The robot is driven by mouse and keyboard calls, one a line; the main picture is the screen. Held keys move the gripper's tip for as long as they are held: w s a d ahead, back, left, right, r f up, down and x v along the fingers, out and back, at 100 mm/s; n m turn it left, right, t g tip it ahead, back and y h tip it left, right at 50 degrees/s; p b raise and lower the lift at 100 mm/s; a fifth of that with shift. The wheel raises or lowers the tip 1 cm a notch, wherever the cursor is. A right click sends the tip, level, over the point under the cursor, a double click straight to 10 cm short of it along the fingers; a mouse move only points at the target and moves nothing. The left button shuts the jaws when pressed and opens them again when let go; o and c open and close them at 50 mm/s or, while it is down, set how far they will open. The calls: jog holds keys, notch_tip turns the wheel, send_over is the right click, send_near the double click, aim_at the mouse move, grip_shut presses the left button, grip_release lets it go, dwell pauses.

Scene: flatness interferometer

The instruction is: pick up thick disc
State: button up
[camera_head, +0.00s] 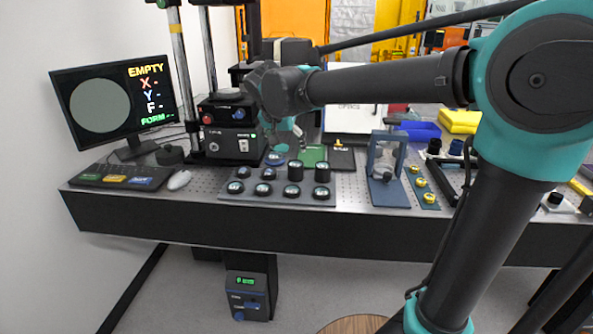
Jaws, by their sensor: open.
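A grey tray (260,200) on the table holds several dark round discs with pale tops, in rows. Two at its back right, one disc (295,172) and another disc (322,172), stand taller than the rest and look like the thick ones; I cannot tell which is the task's disc. My gripper (301,147) points down behind the tray's back edge, mostly hidden by my own wrist, small in the view. It is open, above and behind the taller discs, and I see nothing between its fingers.
An instrument box (230,145) stands behind the tray. A blue-grey frame stand (388,175) is to its right, beside a strip with yellow pieces (422,184).

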aim_at(295, 164)
jog(key=x, duration=0.8)
jog(key=shift+w+f, duration=0.1)
jog(key=shift+f, duration=0.1)
jog(key=shift+d+x, duration=0.2)
jog(key=shift+x, duration=2.5)
jog(key=c, duration=1.5)
